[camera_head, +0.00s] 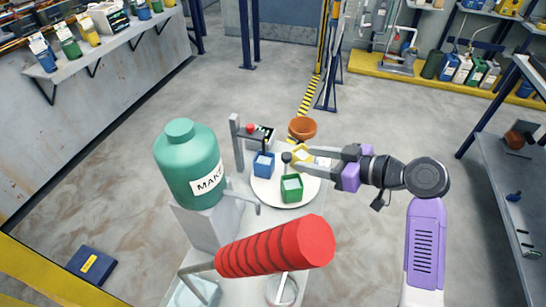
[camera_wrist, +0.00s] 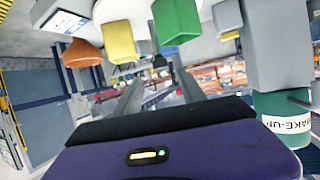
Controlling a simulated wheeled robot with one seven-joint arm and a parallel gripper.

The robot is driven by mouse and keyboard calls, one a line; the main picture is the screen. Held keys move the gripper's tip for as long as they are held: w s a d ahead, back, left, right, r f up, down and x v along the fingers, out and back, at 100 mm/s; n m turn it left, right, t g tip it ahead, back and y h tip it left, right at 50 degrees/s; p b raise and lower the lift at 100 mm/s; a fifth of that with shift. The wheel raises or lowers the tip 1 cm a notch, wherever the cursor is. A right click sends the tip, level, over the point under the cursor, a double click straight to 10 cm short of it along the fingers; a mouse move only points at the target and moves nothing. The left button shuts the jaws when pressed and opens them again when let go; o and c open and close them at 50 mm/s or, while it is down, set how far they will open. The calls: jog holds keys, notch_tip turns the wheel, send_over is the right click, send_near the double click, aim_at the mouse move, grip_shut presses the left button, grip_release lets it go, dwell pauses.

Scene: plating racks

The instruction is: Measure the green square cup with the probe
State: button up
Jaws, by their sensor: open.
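The green square cup (camera_head: 291,188) stands upright on the front of a white round plate (camera_head: 265,191); it also shows at the top of the wrist view (camera_wrist: 180,22). A dark round knob on a thin stem (camera_head: 286,157), which looks like the probe, stands just behind the green cup. My gripper (camera_head: 299,157) reaches in from the right, open, with its fingers close to the knob. In the wrist view a small dark piece (camera_wrist: 158,61) shows between the finger ends. I cannot tell whether the fingers touch it.
A blue square cup (camera_head: 264,165), a yellow cup (camera_head: 302,152) and an orange round pot (camera_head: 302,128) are close by. A grey post (camera_head: 237,145) with a red button (camera_head: 250,128) stands behind.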

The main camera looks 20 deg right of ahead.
aim_at(289, 156)
jog(key=p+x, duration=0.1)
jog(key=x, duration=0.6)
jog(key=shift+w+a+f, duration=0.25)
jog(key=shift+a, duration=0.05)
grip_shut()
dwell(1.2)
